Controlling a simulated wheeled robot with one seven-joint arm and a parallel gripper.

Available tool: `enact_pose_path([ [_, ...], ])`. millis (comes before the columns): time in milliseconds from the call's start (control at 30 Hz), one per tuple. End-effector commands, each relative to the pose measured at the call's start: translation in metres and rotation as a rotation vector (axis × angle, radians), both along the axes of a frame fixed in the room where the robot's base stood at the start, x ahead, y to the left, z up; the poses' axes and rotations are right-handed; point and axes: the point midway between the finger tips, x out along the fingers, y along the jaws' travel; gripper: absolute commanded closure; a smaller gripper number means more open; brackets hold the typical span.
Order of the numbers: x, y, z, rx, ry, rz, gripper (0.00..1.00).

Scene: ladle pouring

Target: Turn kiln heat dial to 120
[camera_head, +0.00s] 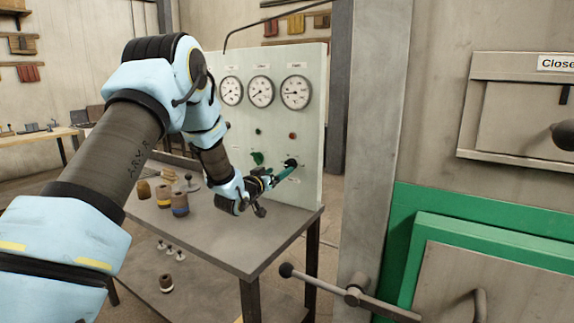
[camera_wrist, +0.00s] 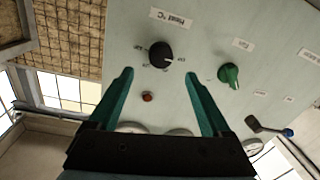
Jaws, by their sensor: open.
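The kiln heat dial (camera_wrist: 160,57) is a round black knob on the pale panel, under an upside-down "Heat °C" label in the wrist view. Small scale marks surround it; its pointer setting is too small to read. In the head view the dial (camera_head: 291,163) is low on the panel, partly hidden by my gripper. My gripper (camera_wrist: 159,74) is open, its two green fingers apart with nothing between the tips. They point at the panel, and in the wrist picture the dial lies just beyond the gap. In the head view my gripper (camera_head: 279,173) reaches the dial; contact is unclear.
A green knob (camera_wrist: 229,76) is beside the dial, and a red button (camera_wrist: 147,97) is close by. A lever (camera_wrist: 270,128) with a blue end is farther along. Gauges (camera_head: 261,92) top the panel. Small jars (camera_head: 180,204) stand on the grey table (camera_head: 240,243). A green-framed door (camera_head: 480,235) is right.

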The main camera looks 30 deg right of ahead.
Motion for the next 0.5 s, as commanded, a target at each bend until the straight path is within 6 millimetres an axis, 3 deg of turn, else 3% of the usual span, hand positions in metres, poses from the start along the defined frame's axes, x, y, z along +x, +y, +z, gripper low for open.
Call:
enact_pose_path([
  [233, 0.024, -0.039, 0.002, 0.0, 0.0, -0.001, 0.17],
  [500, 0.036, -0.056, 0.0, 0.002, 0.001, 0.001, 0.17],
])
